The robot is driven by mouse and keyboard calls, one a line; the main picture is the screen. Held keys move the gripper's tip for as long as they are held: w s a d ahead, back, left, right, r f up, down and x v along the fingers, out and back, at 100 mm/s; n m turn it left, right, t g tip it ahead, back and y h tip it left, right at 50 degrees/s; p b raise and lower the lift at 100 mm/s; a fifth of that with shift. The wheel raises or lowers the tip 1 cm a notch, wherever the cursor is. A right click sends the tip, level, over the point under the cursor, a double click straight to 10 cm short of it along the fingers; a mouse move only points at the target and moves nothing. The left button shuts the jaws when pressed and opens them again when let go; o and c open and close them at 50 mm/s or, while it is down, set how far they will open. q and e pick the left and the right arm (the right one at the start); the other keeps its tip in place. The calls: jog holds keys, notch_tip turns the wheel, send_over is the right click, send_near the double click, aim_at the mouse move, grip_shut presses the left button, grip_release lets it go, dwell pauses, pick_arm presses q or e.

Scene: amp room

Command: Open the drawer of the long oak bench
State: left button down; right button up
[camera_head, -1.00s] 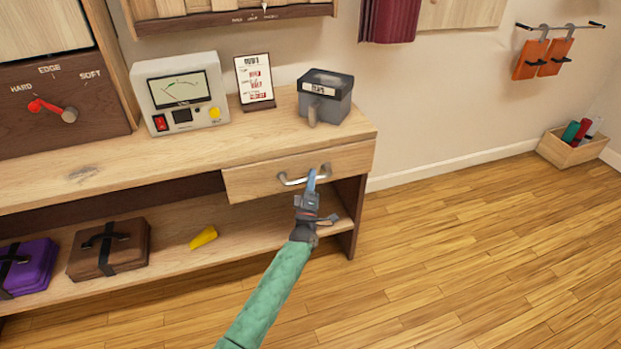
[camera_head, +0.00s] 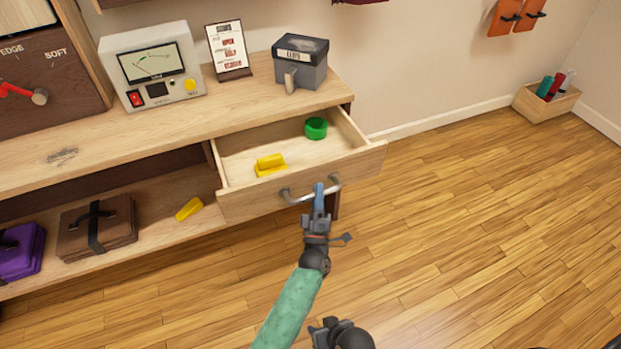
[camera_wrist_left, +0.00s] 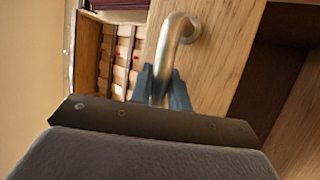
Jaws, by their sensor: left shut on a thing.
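The long oak bench (camera_head: 120,145) runs along the wall. Its drawer (camera_head: 240,205), at the right end under the top, stands pulled out. A yellow block (camera_head: 270,165) and a green ring-like roll (camera_head: 316,128) lie inside it. My left gripper (camera_head: 319,194) is shut on the drawer's metal bar handle (camera_head: 291,197). In the left wrist view, its blue fingers (camera_wrist_left: 160,88) sit on both sides of the handle (camera_wrist_left: 172,40). My right gripper (camera_head: 326,332) shows low in the head view, away from the bench; its fingers are not clear.
A meter box (camera_head: 152,68), a small card stand (camera_head: 228,48) and a grey box (camera_head: 300,63) stand on the bench top. A brown case (camera_head: 97,228) and a yellow piece (camera_head: 189,208) lie on the lower shelf. The wooden floor (camera_head: 470,220) to the right is clear.

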pick_arm(q)
jog(key=shift+s+d, duration=0.15)
jog(key=shift+s, duration=0.35)
jog(key=shift+s+d, duration=0.15)
jog(key=shift+s, duration=0.35)
pick_arm(e)
jog(key=shift+r, duration=0.5)
pick_arm(q)
jog(key=c, duration=1.6)
grip_release()
jog(key=shift+f, duration=0.1)
